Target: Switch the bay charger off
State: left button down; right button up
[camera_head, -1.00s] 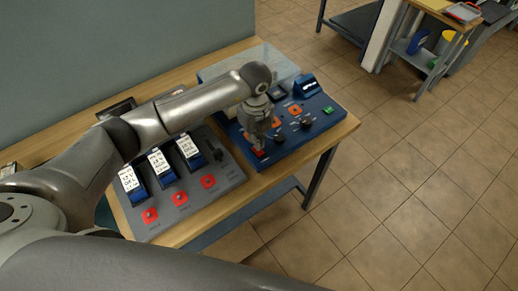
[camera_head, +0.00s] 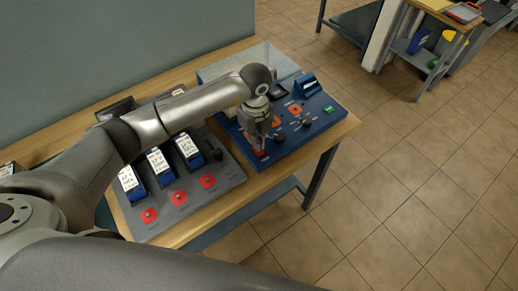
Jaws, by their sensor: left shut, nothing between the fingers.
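The blue charger panel (camera_head: 318,127) lies on the wooden bench, with knobs, orange-marked controls, a small green part (camera_head: 328,110) and a raised blue display block (camera_head: 307,86). A red switch (camera_head: 260,153) sits at its near left corner. My left gripper (camera_head: 258,149) is shut, points down and is right at this switch, covering much of it. I cannot tell whether the fingertips touch it. The switch's position is hidden. My right gripper is not in view.
A grey dock (camera_head: 226,176) left of the panel holds several blue batteries (camera_head: 161,169) with white labels, and red buttons (camera_head: 180,198) along its front. A clear cover (camera_head: 272,60) stands behind the panel. Tiled floor is free to the right.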

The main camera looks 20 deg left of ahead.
pick_arm(q)
jog(key=shift+s+f+b, duration=0.1)
jog(key=shift+f+b, duration=0.5)
jog(key=shift+f, duration=0.2)
dwell(0.4)
jog(key=shift+r+p, duration=0.7)
jog(key=shift+r, duration=0.1)
jog(key=shift+r+p, duration=1.85)
jog(key=shift+r, duration=0.9)
jog(key=shift+f, duration=0.1)
